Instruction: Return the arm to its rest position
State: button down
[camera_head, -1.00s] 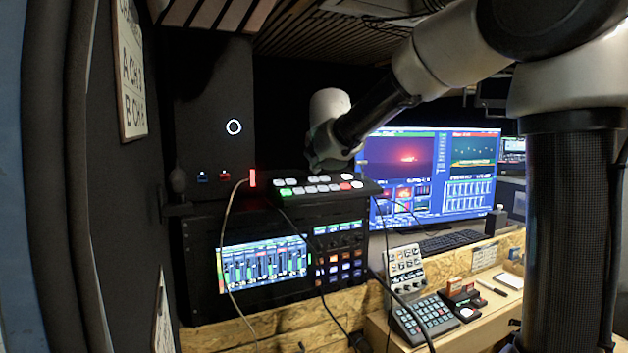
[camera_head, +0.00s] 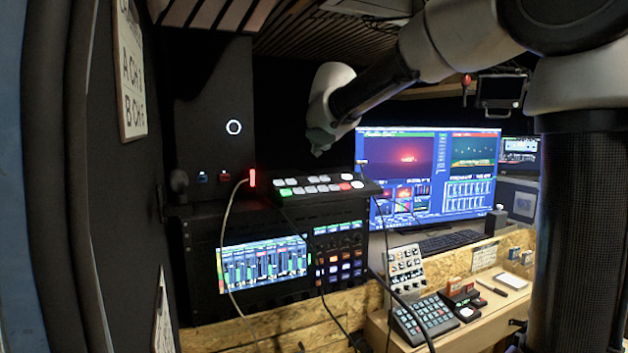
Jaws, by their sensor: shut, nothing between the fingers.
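My arm reaches in from the upper right of the head camera view, and its far end hangs left of the big monitor. My gripper (camera_head: 318,148) is shut and empty, pointing down. It is in the air above the switcher panel (camera_head: 318,189), which has lit white, green and red buttons, and a gap shows between them. The finger details are dark and small.
The switcher sits on a rack with a lit mixer screen (camera_head: 262,266). A big monitor (camera_head: 428,178) stands behind to the right. A keypad (camera_head: 424,318) and small boxes lie on the wooden desk (camera_head: 470,335). A cable (camera_head: 229,225) hangs at the rack's left.

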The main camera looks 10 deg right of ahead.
jog(key=s+d+f+m+g+h, duration=0.1)
jog(key=s+d+f+m+g, duration=0.15)
jog(key=s+d+m, duration=0.55)
jog(key=s+d+f+m+g, duration=0.1)
jog(key=s+d+f+m, duration=0.25)
jog(key=s+d, duration=0.4)
jog(key=s+a+f+m+g+y, duration=0.1)
jog(key=s+f+m, duration=0.5)
jog(key=s, duration=0.6)
jog(key=s+f+m+g+y, duration=0.1)
jog(key=s+f+m+g, duration=0.2)
jog(key=s+f+m, duration=0.3)
jog(key=s+f, duration=0.1)
jog(key=s, duration=0.4)
jog(key=shift+s+a+f+y, duration=0.2)
jog(key=shift+s+a+y, duration=0.2)
